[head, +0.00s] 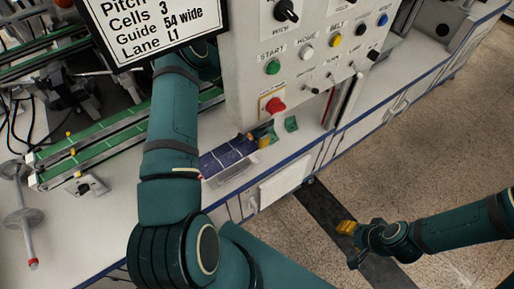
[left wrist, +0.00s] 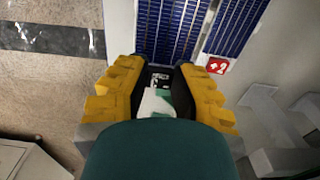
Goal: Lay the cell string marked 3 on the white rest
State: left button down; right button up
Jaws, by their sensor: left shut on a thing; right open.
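In the left wrist view, my left gripper (left wrist: 160,88) has its yellow fingers on either side of a dark end piece with white markings, shut on it. A dark blue cell string (left wrist: 172,30) runs away from between the fingers; its number is not readable. In the head view, blue cells (head: 226,156) show on the counter beside the left gripper's yellow part (head: 263,138), mostly hidden by the panel. I cannot pick out the white rest surely. My right gripper (head: 347,244) is open and empty above the floor.
A control panel (head: 300,60) with knobs and buttons stands over the counter. Green-edged rails (head: 110,138) and a grey spool stand (head: 24,218) are at left. Two green pieces (head: 290,124) lie near the left gripper. The floor (head: 420,130) at right is open.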

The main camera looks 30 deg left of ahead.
pick_arm(q)
jog(key=shift+w+f+b, duration=0.1)
jog(key=shift+f+b, duration=0.35)
jog(key=shift+f, duration=1.55)
jog(key=shift+r, duration=0.1)
jog(key=shift+f+b, duration=0.4)
jog(key=c, duration=0.9)
grip_release()
jog(key=shift+o, duration=0.2)
jog(key=shift+r+p, duration=0.6)
jog(key=shift+p, duration=0.1)
notch_tip(320, 180, up, 12)
jog(key=shift+f+p, duration=0.2)
jog(key=shift+p, duration=0.75)
